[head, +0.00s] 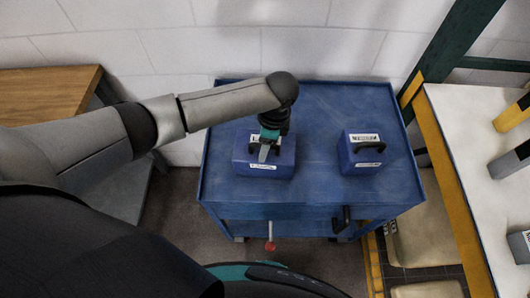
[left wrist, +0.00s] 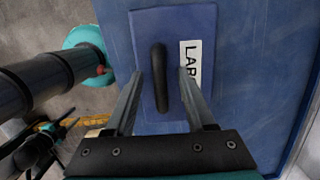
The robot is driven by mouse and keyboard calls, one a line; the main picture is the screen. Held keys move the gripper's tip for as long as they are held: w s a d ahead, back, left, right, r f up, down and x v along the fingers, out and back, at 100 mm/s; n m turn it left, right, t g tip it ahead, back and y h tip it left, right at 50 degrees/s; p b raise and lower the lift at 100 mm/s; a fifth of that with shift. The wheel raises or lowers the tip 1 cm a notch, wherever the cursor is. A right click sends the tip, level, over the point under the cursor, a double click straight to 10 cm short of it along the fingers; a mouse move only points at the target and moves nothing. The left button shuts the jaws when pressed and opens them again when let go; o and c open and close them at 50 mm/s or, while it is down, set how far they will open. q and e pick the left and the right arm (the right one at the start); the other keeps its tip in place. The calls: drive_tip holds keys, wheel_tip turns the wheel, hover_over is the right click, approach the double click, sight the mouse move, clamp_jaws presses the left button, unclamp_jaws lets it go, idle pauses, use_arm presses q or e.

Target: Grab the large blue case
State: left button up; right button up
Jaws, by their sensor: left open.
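The large blue case (head: 264,165) sits on the left half of a blue cart top, with white labels on its top and front. In the left wrist view the case (left wrist: 201,25) shows its black handle (left wrist: 159,76) and a label starting "LAR". My left gripper (head: 265,148) is directly above the case. In the left wrist view its open fingers (left wrist: 160,80) are on either side of the handle, with gaps at both sides. Whether the fingertips are level with the handle I cannot tell. My right gripper is not in view.
A smaller blue case (head: 361,155) with a black handle stands on the right half of the cart (head: 320,112). A wooden-topped bench (head: 45,92) is at the left. A white table (head: 458,140) with a yellow edge is at the right. A wall stands behind.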

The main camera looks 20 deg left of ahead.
use_arm(q)
drive_tip(key=shift+c, duration=0.3)
clamp_jaws()
drive_tip(key=shift+r, duration=0.1)
idle(0.9)
